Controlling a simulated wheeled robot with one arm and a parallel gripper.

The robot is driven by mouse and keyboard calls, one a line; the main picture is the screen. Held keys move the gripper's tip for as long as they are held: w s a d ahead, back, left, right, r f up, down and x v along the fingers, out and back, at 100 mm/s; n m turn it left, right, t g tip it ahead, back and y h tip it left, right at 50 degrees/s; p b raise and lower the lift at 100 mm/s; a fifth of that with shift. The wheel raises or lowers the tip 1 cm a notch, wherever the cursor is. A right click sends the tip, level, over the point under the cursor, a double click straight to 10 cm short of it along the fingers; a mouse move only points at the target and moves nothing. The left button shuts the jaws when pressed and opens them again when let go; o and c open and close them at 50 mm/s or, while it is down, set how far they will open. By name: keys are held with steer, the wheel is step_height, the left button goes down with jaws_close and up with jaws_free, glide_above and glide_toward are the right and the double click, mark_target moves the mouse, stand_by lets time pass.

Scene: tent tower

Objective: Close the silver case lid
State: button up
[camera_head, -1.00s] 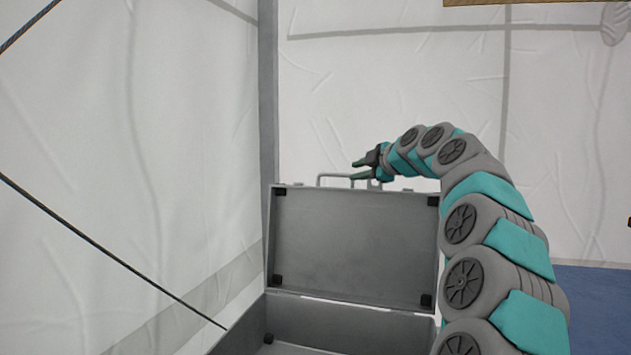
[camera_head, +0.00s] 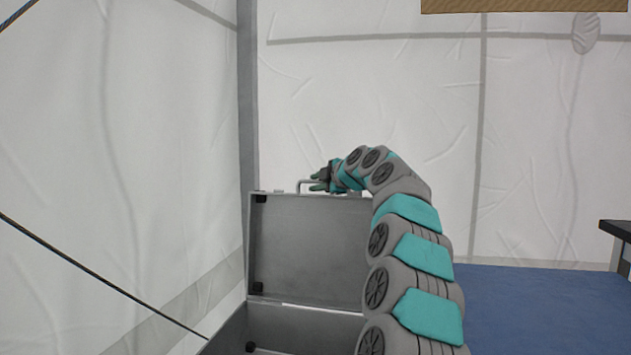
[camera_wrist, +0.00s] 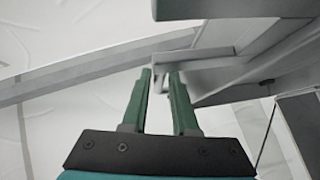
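The silver case stands open at the lower middle of the head view, its base (camera_head: 300,325) cut off by the bottom edge. Its lid (camera_head: 305,245) stands upright, with a thin handle (camera_head: 299,187) on its top edge. My gripper (camera_head: 316,182) is at the lid's top edge, beside the handle, pointing left. In the wrist view my gripper (camera_wrist: 161,76) has its two green fingers apart, with the grey handle bar (camera_wrist: 195,59) close to the fingertips. I cannot tell whether the bar lies between them or touches them. My arm hides the lid's right side.
White tent walls (camera_head: 400,100) rise behind and to the left, with a grey pole (camera_head: 247,110) by the case's left edge. A dark rope (camera_head: 100,272) slants down at left. Blue floor (camera_head: 540,305) is clear at right, near a dark-topped table (camera_head: 618,232).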

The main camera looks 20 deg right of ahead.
steer(key=shift+w+f, duration=0.1)
steer(key=shift+w, duration=0.25)
steer(key=shift+c, duration=0.4)
jaws_close()
stand_by(0.9)
